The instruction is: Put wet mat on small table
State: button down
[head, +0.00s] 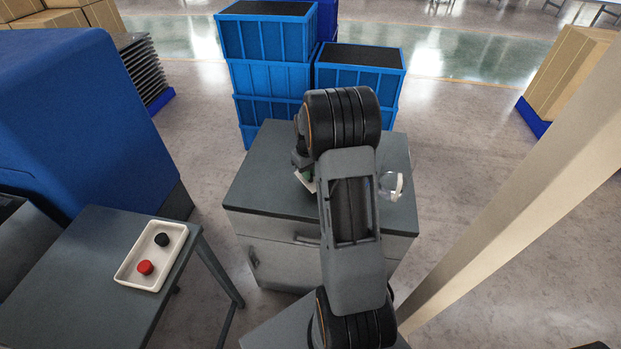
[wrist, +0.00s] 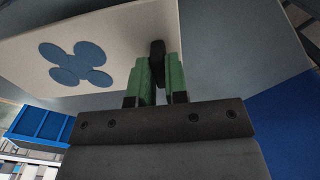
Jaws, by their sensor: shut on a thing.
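The wet mat (wrist: 118,30) is a pale flat sheet with a blue blot-shaped mark, filling the upper left of the wrist view. My gripper (wrist: 158,66) has green fingers, shut on a dark upright piece at the mat's edge. In the head view, my gripper (head: 303,172) is over the grey cabinet, mostly hidden by my arm; a pale sliver of the mat (head: 307,184) shows beneath it. I cannot tell whether the mat touches the cabinet top. The small table (head: 75,265), dark grey with thin legs, stands at lower left.
A white tray (head: 128,279) with a red and a black knob sits on the table's right part. Clear goggles (head: 391,185) lie on the cabinet (head: 262,170). Blue crates (head: 268,75) stand behind it. A big blue machine (head: 75,120) rises behind the table. A beige post (head: 520,190) is at right.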

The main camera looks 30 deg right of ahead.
jog(key=shift+f, duration=2.05)
jog(key=shift+f, duration=0.1)
jog(key=shift+f, duration=0.15)
jog(key=c, duration=1.1)
grip_release()
